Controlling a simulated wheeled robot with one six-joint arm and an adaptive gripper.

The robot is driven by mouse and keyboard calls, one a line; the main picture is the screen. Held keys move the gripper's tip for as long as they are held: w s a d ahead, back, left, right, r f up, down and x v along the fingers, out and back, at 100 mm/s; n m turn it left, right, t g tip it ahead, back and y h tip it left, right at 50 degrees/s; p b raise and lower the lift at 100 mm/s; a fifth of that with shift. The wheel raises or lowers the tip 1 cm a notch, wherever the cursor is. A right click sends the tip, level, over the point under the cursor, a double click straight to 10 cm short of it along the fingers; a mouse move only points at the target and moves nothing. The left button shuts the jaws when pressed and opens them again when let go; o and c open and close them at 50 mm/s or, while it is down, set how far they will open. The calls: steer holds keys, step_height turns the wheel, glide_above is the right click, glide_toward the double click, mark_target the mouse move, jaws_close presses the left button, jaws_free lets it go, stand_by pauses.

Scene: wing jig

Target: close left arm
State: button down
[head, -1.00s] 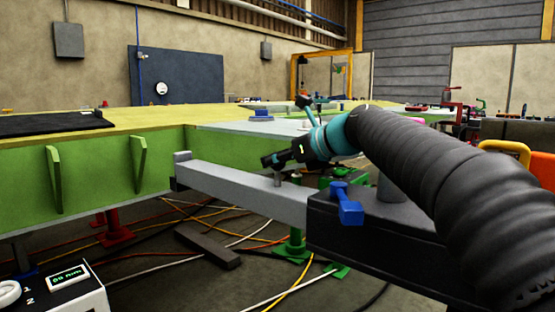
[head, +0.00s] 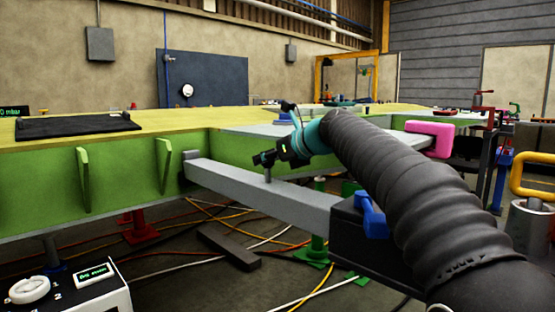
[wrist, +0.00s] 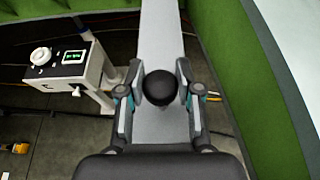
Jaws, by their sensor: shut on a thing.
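A grey beam-like arm (head: 305,202) reaches from a dark block (head: 358,245) toward the green side of the wing (head: 110,190). Its far end lies at or very near that green side; I cannot tell if they touch. A short post with a knob stands on the arm. My gripper (head: 265,159) is at this post in the head view. In the wrist view, the round black knob (wrist: 160,88) sits between my two fingers, which are shut on it. The pale arm (wrist: 162,35) runs beneath it. A blue lever (head: 371,214) is on the dark block.
A white control box (head: 75,292) with dial and display stands at lower left. Cables and a dark bar (head: 228,248) lie on the floor below. A pink clamp (head: 430,138) and a yellow handle (head: 533,175) are at right.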

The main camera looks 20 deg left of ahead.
steer(key=shift+w+a+r, duration=0.1)
steer(key=shift+a, duration=0.05)
steer(key=c, duration=0.7)
jaws_free()
steer(key=shift+a, duration=0.15)
steer(key=shift+c, duration=0.2)
steer(key=v, duration=1.2)
